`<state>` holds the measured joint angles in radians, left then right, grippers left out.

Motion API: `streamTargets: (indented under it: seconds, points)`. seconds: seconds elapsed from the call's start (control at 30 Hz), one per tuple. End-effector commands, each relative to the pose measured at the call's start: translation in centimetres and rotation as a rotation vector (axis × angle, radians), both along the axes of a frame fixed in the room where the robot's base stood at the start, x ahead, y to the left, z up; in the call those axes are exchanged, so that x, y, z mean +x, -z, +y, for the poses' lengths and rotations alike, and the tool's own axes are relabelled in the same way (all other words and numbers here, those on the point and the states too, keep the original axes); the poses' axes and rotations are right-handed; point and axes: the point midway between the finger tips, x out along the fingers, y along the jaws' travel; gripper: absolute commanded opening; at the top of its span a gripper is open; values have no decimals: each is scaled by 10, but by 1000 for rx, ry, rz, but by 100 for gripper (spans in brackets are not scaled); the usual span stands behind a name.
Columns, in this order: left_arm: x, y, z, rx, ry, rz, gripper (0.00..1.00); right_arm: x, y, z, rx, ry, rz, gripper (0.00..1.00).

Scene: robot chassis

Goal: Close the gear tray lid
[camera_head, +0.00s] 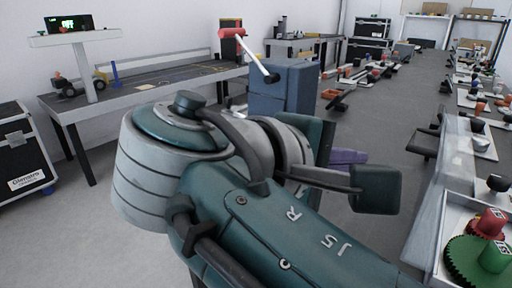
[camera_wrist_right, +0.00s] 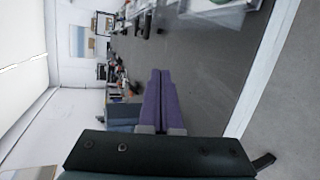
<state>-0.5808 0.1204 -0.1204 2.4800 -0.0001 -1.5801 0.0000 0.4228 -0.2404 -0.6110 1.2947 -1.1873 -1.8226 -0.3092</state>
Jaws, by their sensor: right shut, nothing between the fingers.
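The gear tray (camera_head: 456,205) is at the lower right of the head view, cut off by the frame edge. It holds a red gear (camera_head: 488,222) and green gears (camera_head: 466,262). A clear panel that looks like its lid (camera_head: 447,165) stands up along the tray's left side, so the tray is open. My right gripper (camera_head: 350,158) is mostly hidden behind my right arm, left of the tray and apart from it. In the wrist view its purple fingers (camera_wrist_right: 160,76) are shut and empty. My left gripper is not in view.
A long table with several parts (camera_head: 480,140) runs back along the right. A workbench (camera_head: 150,90) stands at the back left, with a blue cabinet (camera_head: 285,88) beside it. A black case (camera_head: 22,150) is at far left. Grey floor (camera_head: 385,120) is clear between.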

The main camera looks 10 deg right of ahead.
Motion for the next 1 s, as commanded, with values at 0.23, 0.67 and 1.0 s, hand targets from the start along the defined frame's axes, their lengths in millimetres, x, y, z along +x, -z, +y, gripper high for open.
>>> streamTargets:
  seconds: [0.23,0.67,1.0]
  points:
    - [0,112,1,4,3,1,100,23,37,18,-268,-12,-105,0]
    - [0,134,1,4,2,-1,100,35,25,12,-390,-4,-159,0]
    - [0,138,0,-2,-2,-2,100,67,22,-53,-389,-3,-158,0]
